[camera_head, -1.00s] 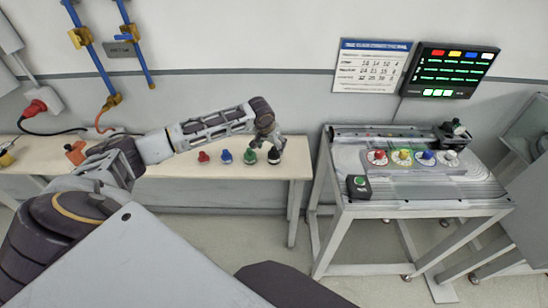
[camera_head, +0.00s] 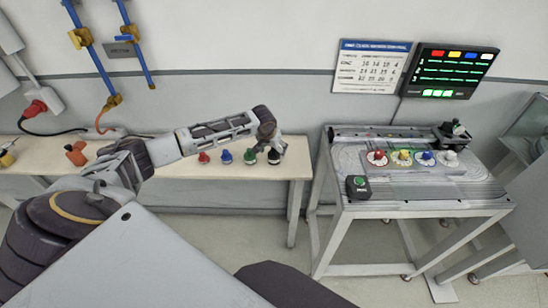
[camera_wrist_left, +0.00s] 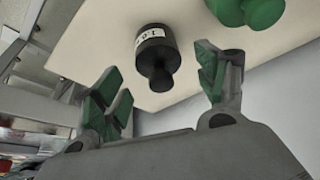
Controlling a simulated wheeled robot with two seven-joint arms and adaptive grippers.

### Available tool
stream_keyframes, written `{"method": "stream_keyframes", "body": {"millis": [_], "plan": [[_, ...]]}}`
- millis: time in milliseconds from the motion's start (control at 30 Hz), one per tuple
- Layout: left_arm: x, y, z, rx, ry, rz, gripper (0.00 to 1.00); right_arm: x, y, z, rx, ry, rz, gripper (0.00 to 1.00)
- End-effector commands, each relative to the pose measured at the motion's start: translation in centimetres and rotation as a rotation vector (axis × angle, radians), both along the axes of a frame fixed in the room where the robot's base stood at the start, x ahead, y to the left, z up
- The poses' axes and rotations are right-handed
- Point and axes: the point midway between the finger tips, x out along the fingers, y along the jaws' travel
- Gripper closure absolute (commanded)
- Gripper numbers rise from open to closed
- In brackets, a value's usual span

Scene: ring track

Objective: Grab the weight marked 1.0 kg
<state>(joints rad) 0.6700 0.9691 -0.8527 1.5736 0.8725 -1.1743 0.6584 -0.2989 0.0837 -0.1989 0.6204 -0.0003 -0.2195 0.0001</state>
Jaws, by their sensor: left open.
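The black weight (camera_wrist_left: 155,52) stands on the table in the left wrist view, with a white label that seems to read 1.0. In the head view the black weight (camera_head: 274,157) is at the right end of a row of weights, partly hidden by my gripper. My left gripper (camera_head: 269,146) is open right at it in the head view. In the left wrist view my left gripper (camera_wrist_left: 160,92) has its green-padded fingers spread apart, with the weight's knob ahead between them and nothing held. My right gripper is not in view.
A green weight (camera_wrist_left: 245,10) stands close to the black one. Blue (camera_head: 226,156) and red (camera_head: 204,157) weights are further left on the pale table (camera_head: 180,170). A metal track table (camera_head: 420,205) with coloured pieces and a green-button box (camera_head: 358,187) stands to the right.

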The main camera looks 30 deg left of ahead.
Motion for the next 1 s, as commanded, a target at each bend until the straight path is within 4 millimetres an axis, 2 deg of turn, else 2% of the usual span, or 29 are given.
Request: {"method": "stream_keyframes", "body": {"millis": [100, 300, 767, 800, 1000], "plan": [[0.4, 0.0, -1.2, 0.000, 0.002, 0.000, 0.27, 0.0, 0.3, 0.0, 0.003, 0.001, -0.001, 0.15], [0.8, 0.1, -2.1, 0.001, 0.001, -0.001, 0.27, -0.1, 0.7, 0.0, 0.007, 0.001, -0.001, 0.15], [0.8, 0.1, -2.2, 0.001, 0.001, -0.001, 0.27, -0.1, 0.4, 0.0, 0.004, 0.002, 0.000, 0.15], [0.8, 0.1, -2.2, 0.001, 0.001, -0.001, 0.29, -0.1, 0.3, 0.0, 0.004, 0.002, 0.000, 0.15], [0.8, 0.1, -2.2, 0.001, 0.001, -0.001, 0.54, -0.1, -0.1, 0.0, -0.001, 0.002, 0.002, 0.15]]}}
